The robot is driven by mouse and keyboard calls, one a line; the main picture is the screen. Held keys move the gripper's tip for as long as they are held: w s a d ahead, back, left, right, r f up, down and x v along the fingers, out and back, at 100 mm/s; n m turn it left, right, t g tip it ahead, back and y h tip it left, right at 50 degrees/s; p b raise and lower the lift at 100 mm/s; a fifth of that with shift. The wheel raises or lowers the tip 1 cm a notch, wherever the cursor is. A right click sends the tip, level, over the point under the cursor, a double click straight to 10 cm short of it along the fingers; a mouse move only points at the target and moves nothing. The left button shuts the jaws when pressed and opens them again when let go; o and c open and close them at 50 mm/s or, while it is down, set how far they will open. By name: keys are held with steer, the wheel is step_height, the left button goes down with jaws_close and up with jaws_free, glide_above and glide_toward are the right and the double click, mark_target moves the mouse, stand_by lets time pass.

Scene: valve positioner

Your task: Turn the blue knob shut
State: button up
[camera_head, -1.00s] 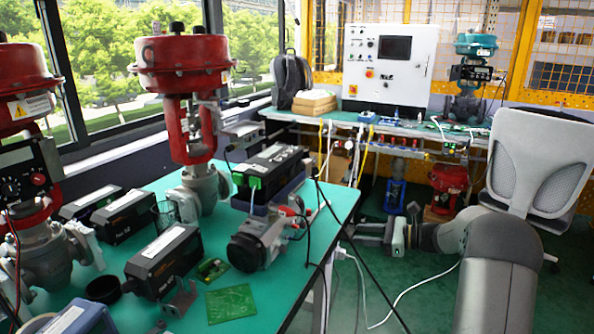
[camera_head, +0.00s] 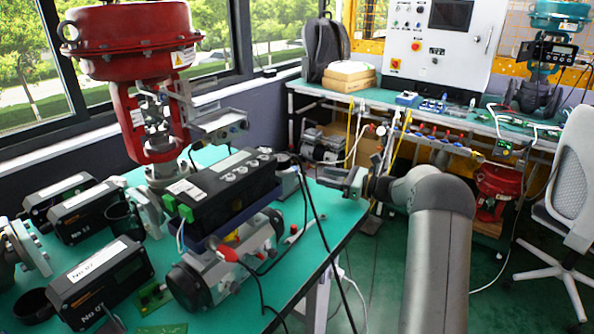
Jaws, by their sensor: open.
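I cannot pick out the blue knob with certainty. Small blue parts (camera_head: 432,106) lie on the back bench, too small to make out. A black positioner box (camera_head: 228,184) sits on a dark blue mount above a grey actuator (camera_head: 225,262) on the near green table. Its right end and the fittings there are partly hidden by cables. My gripper (camera_head: 328,181) is open and points left, at the far right edge of this table, right of the positioner. Nothing shows between its fingers. Whether it touches anything is unclear.
The near table (camera_head: 345,210) also holds a large red valve (camera_head: 135,45) and more black boxes (camera_head: 100,280). Black cables (camera_head: 318,235) hang over its right edge. The back bench carries a white control cabinet (camera_head: 440,45). An office chair (camera_head: 570,170) stands right; green floor is free before it.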

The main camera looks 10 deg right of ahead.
mark_target(298, 176)
steer(key=x, duration=1)
steer(key=shift+w, duration=0.15)
steer(key=c, duration=1)
